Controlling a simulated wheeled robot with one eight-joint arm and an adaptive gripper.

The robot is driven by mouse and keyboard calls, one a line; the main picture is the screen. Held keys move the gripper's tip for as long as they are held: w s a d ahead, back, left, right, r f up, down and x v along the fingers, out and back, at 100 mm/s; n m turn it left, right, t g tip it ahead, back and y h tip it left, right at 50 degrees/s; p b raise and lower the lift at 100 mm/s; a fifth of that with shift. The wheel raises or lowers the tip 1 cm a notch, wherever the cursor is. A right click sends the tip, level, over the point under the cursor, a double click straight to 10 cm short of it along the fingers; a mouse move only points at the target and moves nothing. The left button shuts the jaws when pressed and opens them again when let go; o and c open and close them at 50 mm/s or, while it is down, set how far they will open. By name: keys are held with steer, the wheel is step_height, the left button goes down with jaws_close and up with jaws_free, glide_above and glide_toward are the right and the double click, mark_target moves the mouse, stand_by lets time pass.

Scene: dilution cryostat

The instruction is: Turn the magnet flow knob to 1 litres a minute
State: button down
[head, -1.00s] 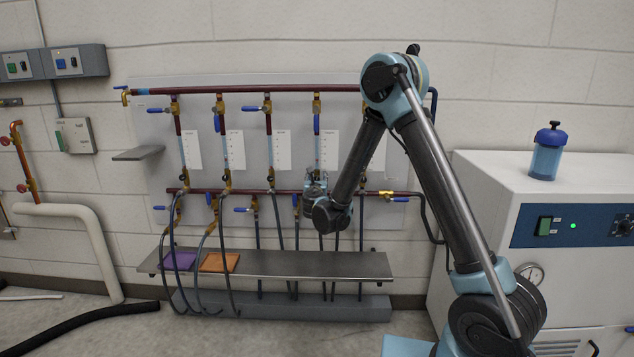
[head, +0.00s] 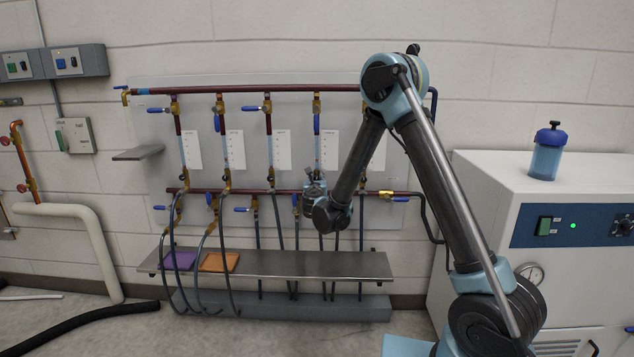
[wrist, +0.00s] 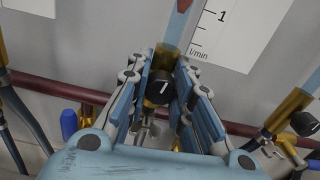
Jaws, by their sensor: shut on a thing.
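The knob (wrist: 159,88) is black with a white pointer line and sits at the foot of a flow tube (wrist: 178,35). My gripper (wrist: 166,80) has its two blue fingers on either side of the knob and is shut on it. A white scale card (wrist: 232,30) to the right of the tube shows a "1" mark and "l/min". In the head view my gripper (head: 315,185) is at the lower end of the fourth flow tube (head: 317,150), and it hides the knob there. I cannot read a name on the card.
Another black knob (wrist: 304,123) with brass fittings is close on the right. A dark red pipe (wrist: 60,90) runs behind my gripper. A blue valve handle (wrist: 69,124) is on the left. A metal shelf (head: 300,263) and hanging hoses lie below.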

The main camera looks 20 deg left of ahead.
steer(key=c, duration=1.4)
jaws_free()
steer(key=shift+o, duration=0.2)
steer(key=shift+s, duration=0.1)
steer(key=v, duration=1.1)
steer(key=shift+s, duration=0.4)
steer(key=shift+f, duration=0.15)
